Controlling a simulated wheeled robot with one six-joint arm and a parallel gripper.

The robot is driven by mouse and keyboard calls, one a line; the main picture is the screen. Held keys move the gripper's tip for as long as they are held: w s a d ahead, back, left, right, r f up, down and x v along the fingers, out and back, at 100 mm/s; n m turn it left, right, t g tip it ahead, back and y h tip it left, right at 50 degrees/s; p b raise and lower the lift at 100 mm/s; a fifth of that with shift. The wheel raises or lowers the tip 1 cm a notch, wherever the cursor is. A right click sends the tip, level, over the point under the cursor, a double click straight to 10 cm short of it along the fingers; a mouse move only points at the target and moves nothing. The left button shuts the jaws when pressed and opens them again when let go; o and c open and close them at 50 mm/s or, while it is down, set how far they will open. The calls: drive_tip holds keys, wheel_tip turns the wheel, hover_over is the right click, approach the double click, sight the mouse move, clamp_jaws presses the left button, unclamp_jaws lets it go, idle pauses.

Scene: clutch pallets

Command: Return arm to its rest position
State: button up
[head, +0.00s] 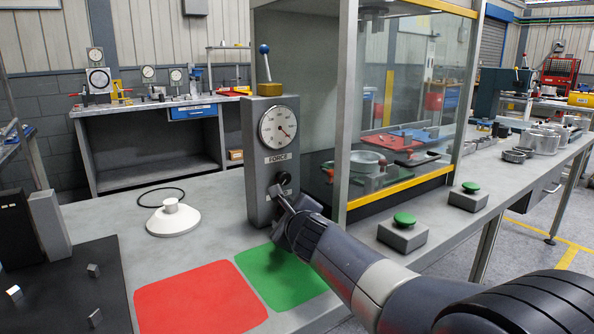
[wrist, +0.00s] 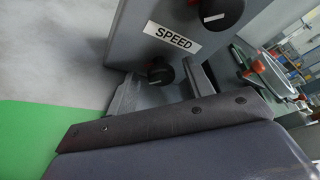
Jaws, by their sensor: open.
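My arm reaches in from the lower right in the head view, and my gripper (head: 284,197) is right in front of the lower part of a grey control box (head: 258,135). A black knob (head: 284,178) shows just above the gripper. In the wrist view my gripper (wrist: 163,78) is open, with a finger on each side of a small black knob (wrist: 160,72) below the SPEED label (wrist: 172,34). I cannot tell whether the fingers touch this knob. Another black knob (wrist: 222,10) with a white mark is above the label.
A glass-walled cabinet (head: 350,110) stands right of the box. Green push buttons (head: 404,219) are on the bench to the right. A red pad (head: 200,298) and a green pad (head: 278,276) lie in front.

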drive_tip(key=p+v, duration=0.1)
drive_tip(key=v, duration=0.4)
drive_tip(key=p+v, duration=0.1)
drive_tip(key=v, duration=0.4)
drive_tip(key=shift+s+r, duration=0.1)
drive_tip(key=shift+r, duration=0.2)
drive_tip(key=x, duration=0.3)
drive_tip(key=b+x, duration=0.1)
drive_tip(key=x, duration=0.3)
drive_tip(key=b+x, duration=0.1)
drive_tip(key=x, duration=0.2)
drive_tip(key=shift+w+f, duration=0.2)
drive_tip(key=shift+f, duration=0.2)
drive_tip(key=shift+w+a+r+p, duration=0.1)
drive_tip(key=shift+w+r+p, duration=0.15)
drive_tip(key=shift+p, duration=0.15)
drive_tip(key=shift+s, duration=0.1)
drive_tip(key=p, duration=0.2)
drive_tip(key=shift+r+m+g+p, duration=0.1)
drive_tip(key=shift+m+g+p, duration=0.2)
drive_tip(key=shift+m+p, duration=0.1)
drive_tip(key=shift+p, duration=0.35)
drive_tip(key=m+g+y+p, duration=0.1)
drive_tip(key=m+p, duration=0.1)
drive_tip(key=p, duration=0.5)
drive_tip(key=m+g+y+p, duration=0.1)
drive_tip(key=m+p, duration=0.1)
drive_tip(key=p, duration=0.9)
drive_tip(key=shift+d+r, duration=0.1)
drive_tip(key=shift+d, duration=0.1)
